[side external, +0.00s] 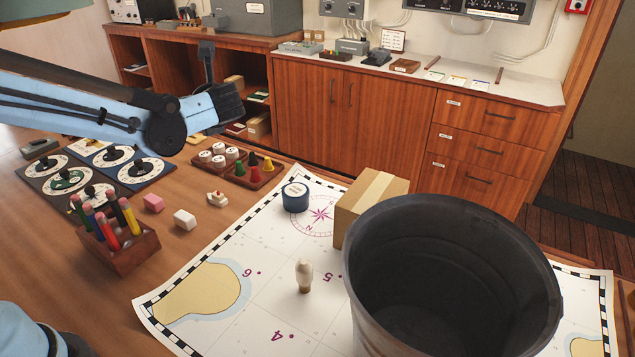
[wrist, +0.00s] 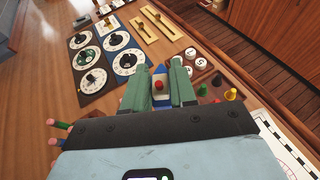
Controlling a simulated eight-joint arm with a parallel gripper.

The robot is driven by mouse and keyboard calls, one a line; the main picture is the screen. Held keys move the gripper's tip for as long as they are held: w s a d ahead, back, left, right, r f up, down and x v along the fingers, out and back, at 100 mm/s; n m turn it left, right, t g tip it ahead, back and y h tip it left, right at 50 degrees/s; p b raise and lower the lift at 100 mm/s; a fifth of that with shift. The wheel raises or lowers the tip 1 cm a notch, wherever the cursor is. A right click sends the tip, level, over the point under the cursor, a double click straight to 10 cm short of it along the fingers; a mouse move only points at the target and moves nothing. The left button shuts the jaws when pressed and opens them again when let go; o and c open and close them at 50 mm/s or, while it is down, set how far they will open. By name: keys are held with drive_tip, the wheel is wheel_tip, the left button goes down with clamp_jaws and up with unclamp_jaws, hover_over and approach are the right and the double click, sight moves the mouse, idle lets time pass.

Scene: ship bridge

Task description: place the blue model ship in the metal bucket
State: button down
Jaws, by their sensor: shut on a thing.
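The blue model ship (wrist: 159,76), with white upper works and a red part, sits between the two green fingers of my gripper (wrist: 161,70) in the wrist view. The fingers are shut on it. In the side view my fingers and the blue ship cannot be made out; only my arm shows at the left. The metal bucket (side external: 440,235) is a large dark grey pail at the right front of the side view, standing upright on the chart. Its visible inside looks empty, but its floor is partly hidden. It does not show in the wrist view.
A cardboard box (side external: 367,202) stands against the bucket's left back. A blue round tin (side external: 295,197), a pale figurine (side external: 304,275) and a pen holder (side external: 119,248) stand left of it. Dials (wrist: 88,78) and game pieces (wrist: 192,53) flank my gripper.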

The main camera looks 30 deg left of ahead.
drive_tip(key=s+d+m+t+h, duration=0.5)
drive_tip(key=s+d+m+t, duration=0.1)
drive_tip(key=d, duration=0.2)
drive_tip(key=shift+r+m+t+h, duration=0.6)
drive_tip(key=shift+r+m+h, duration=1)
drive_tip(key=shift+r, duration=2.9)
drive_tip(key=n+g+y, duration=0.9)
drive_tip(key=n+g, duration=0.9)
drive_tip(key=n, duration=0.1)
hover_over(190, 187)
wheel_tip(190, 187, down, 20)
drive_tip(key=shift+f, duration=4.75)
